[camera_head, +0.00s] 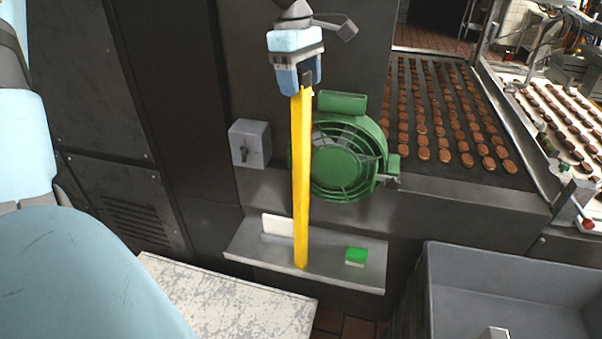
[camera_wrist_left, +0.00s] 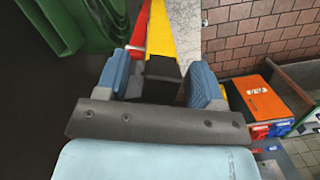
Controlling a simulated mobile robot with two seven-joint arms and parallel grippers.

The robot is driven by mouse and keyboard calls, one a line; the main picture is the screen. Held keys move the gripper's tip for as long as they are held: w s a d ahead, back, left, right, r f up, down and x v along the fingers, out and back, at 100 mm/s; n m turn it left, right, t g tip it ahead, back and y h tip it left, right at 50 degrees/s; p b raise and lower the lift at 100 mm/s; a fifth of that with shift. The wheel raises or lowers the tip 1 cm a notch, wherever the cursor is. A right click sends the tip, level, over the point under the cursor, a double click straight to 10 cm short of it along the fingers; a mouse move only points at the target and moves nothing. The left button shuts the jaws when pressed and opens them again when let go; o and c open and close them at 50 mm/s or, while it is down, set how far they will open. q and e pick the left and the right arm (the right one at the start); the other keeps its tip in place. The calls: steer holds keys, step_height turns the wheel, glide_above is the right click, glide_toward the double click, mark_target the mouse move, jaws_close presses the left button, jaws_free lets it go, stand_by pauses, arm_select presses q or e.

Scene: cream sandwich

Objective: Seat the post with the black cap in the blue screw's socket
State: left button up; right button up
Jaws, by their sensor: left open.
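A long yellow post (camera_head: 302,180) stands upright in the head view, its lower end at the metal shelf; I cannot tell if it touches. My left gripper (camera_head: 304,88) is at its top end. In the left wrist view, the post (camera_wrist_left: 172,35) shows a yellow and a red face and ends in a black cap (camera_wrist_left: 160,78). The cap lies between the blue fingers of my open left gripper (camera_wrist_left: 160,82), with a gap visible on the right side. I cannot make out a blue screw with a socket. My right gripper is not in view.
The metal shelf (camera_head: 345,275) carries a green-and-white block (camera_head: 356,256) and a white plate (camera_head: 277,225). A green fan housing (camera_head: 342,158) is close behind the post. A grey bin (camera_head: 500,262) stands right, a worn white surface (camera_head: 235,300) lower left. An orange case (camera_wrist_left: 262,102) shows in the wrist view.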

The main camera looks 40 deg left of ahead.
arm_select(q)
jaws_close()
steer(key=shift+w+r, duration=0.1)
steer(key=shift+r, duration=0.1)
